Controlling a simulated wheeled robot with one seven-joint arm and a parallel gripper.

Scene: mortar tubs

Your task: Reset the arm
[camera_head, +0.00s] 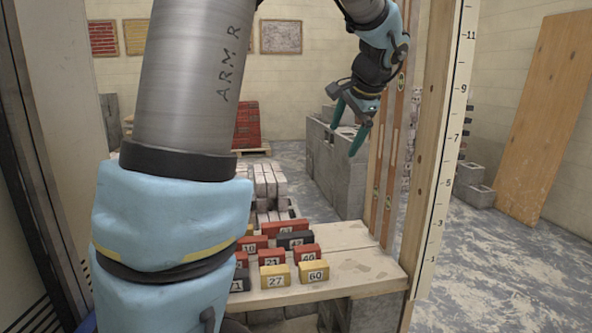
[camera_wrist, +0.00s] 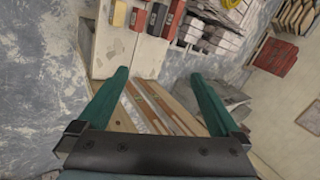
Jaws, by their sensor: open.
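My gripper (camera_head: 349,127) is in the air at the upper middle right of the head view, beside the upright wooden post and above the right end of the plank. Its two green fingers point down and are apart, with nothing between them. In the wrist view my gripper (camera_wrist: 161,85) also shows its fingers spread and empty, with the floor and plank beyond. My arm bends across the left and top of the head view and hides part of the plank's left side.
Numbered red, black and yellow blocks (camera_head: 274,279) stand on a wooden plank (camera_head: 350,276). A post with a measuring scale (camera_head: 440,170) rises at its right end. Grey blocks (camera_head: 340,170) are stacked behind. A wooden board (camera_head: 545,120) leans at right. Open floor (camera_head: 500,270) lies right.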

